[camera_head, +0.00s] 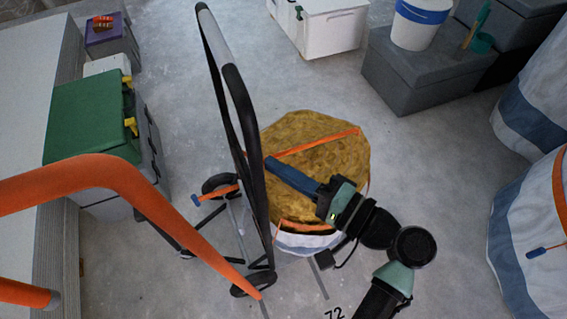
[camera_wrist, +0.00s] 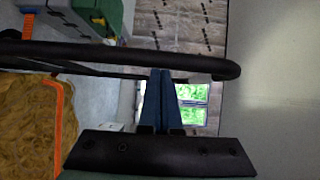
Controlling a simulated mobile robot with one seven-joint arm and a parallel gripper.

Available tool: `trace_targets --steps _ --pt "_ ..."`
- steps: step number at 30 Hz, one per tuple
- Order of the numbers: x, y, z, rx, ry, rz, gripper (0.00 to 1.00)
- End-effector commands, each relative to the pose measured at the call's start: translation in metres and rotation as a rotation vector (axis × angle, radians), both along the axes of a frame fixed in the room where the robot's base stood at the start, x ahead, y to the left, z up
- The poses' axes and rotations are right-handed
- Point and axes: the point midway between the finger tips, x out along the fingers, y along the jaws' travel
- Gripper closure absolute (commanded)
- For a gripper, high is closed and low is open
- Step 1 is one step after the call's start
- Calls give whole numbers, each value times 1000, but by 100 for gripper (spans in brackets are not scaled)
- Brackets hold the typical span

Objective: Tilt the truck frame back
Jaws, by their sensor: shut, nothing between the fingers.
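The black truck frame (camera_head: 240,95) stands nearly upright on its wheels (camera_head: 250,284) in the middle of the head view. Its long rail runs from the upper left down to the base. My gripper (camera_head: 268,163) is shut, with blue fingers and nothing between them. Its tips are at the right side of the frame's rail, seemingly close to or against it. In the wrist view my gripper (camera_wrist: 160,72) overlaps the frame's black bar (camera_wrist: 100,52); whether they touch I cannot tell. The lower frame is partly hidden by an orange tube.
A round bag of brown material (camera_head: 320,135) with an orange strap stands right of the frame. An orange tube (camera_head: 90,172) crosses the lower left. A green-lidded box (camera_head: 90,115) stands left. Grey boxes (camera_head: 415,72) and a white bucket (camera_head: 418,28) are upper right.

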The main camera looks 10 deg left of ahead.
Motion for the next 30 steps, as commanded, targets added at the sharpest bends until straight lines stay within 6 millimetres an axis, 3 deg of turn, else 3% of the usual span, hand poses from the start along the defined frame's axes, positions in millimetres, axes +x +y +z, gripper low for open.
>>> trace_targets --steps 1,6,12,30 --pt "-10 17 3 -15 -2 30 100" --pt "-33 52 7 -62 -29 40 100" --pt "-52 76 10 -96 -60 40 100" --pt "-51 82 12 -101 -70 40 100"
